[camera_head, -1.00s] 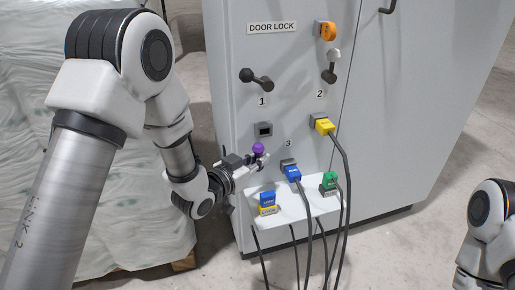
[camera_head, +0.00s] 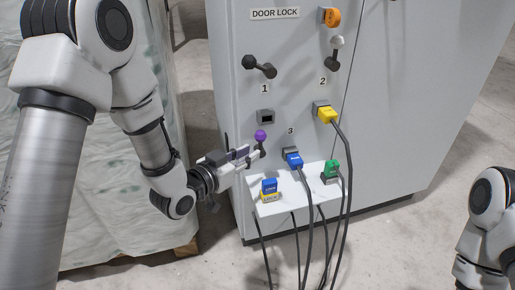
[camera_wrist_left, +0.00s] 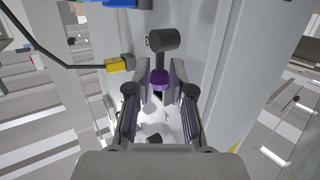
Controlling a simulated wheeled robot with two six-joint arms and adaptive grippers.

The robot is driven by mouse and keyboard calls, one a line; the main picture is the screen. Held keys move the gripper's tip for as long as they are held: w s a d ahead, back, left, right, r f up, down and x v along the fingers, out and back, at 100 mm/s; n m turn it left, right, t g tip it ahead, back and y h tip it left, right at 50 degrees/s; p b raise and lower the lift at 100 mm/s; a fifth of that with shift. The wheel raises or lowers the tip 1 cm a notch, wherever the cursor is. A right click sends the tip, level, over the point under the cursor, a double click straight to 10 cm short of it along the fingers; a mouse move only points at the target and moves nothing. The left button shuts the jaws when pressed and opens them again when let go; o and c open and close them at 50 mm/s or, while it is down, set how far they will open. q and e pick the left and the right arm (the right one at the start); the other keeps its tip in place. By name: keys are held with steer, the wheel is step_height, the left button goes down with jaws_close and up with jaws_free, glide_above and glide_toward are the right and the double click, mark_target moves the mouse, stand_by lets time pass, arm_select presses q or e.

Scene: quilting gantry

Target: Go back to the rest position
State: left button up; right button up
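My left gripper (camera_head: 248,157) is in front of the grey cabinet (camera_head: 228,90), just below and left of a purple-knobbed lever (camera_head: 261,134). In the left wrist view my left gripper (camera_wrist_left: 160,92) has its two fingers spread apart. The purple knob (camera_wrist_left: 160,79) shows between the fingertips or just beyond them, with gaps on both sides, and its dark lever reaches up past it. Nothing is held. On the right, only part of my right arm shows at the picture edge; its gripper is out of view.
A white shelf (camera_head: 295,197) juts from the cabinet, with a blue and yellow block (camera_head: 269,190) and a green plug (camera_head: 331,170). A blue plug (camera_head: 294,160) and a yellow plug (camera_head: 326,115) trail dark cables. A wrapped pallet load (camera_head: 100,190) stands left.

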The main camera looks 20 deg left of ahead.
arm_select(q)
steer(key=shift+v, duration=1)
steer(key=shift+f, duration=0.1)
